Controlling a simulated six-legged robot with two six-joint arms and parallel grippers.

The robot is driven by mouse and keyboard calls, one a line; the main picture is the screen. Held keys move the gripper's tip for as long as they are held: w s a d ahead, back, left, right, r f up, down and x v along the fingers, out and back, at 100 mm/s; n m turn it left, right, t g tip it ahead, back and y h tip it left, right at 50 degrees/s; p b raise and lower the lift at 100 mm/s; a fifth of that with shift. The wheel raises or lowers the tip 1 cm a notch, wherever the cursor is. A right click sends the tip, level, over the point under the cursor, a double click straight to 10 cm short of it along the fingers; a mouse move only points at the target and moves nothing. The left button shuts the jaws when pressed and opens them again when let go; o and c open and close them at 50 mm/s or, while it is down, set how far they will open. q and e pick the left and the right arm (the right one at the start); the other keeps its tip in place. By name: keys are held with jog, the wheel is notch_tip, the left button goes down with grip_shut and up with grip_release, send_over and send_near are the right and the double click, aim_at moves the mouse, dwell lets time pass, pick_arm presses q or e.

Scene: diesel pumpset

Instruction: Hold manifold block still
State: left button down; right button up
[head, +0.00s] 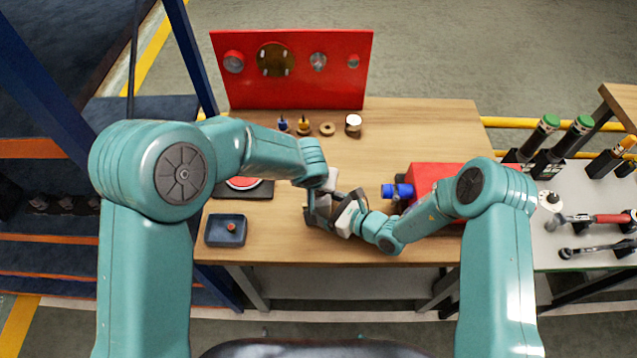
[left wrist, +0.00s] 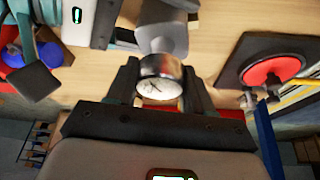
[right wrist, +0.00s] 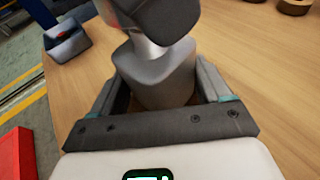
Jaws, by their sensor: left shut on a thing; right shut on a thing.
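The grey manifold block (right wrist: 155,80) stands between the fingers of my right gripper (right wrist: 158,98), which is shut on it. The block also shows behind the gauge in the left wrist view (left wrist: 163,38). My left gripper (left wrist: 160,95) is shut on a round gauge (left wrist: 158,87) with a white dial and dark rim. A dark shape covers the top of the block's neck in the right wrist view, so the joint between gauge and block is hidden there. In the head view both grippers meet over the bench, and their fingers mostly cover block and gauge.
A dark tray (head: 226,231) with a small red part lies at the bench's front left. A red disc on a dark base (head: 245,184) is behind it. A red box (head: 432,176) with a blue cylinder (head: 396,191) stands right. Several small parts sit before the red panel (head: 290,85).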

pick_arm(q)
jog(key=m, duration=0.2)
jog(key=m+h, duration=0.1)
jog(key=m, duration=0.1)
jog(key=shift+f+g+h, duration=0.1)
jog(key=shift+g+h, duration=0.2)
jog(key=shift+g, duration=0.1)
jog(key=m+g+h, duration=0.1)
jog(key=m, duration=0.4)
jog(key=shift+s+m+g+h, duration=0.1)
jog(key=shift+m+g+h, duration=0.2)
jog(key=shift+m+g, duration=0.85)
jog(key=shift+m+t, duration=0.45)
jog(key=shift+m, duration=0.1)
jog(key=shift+f+m+g, duration=0.1)
jog(key=shift+m+g, duration=0.3)
jog(key=shift+m, duration=0.5)
jog(key=m+g, duration=0.1)
jog(key=m, duration=0.3)
jog(key=shift+g, duration=0.3)
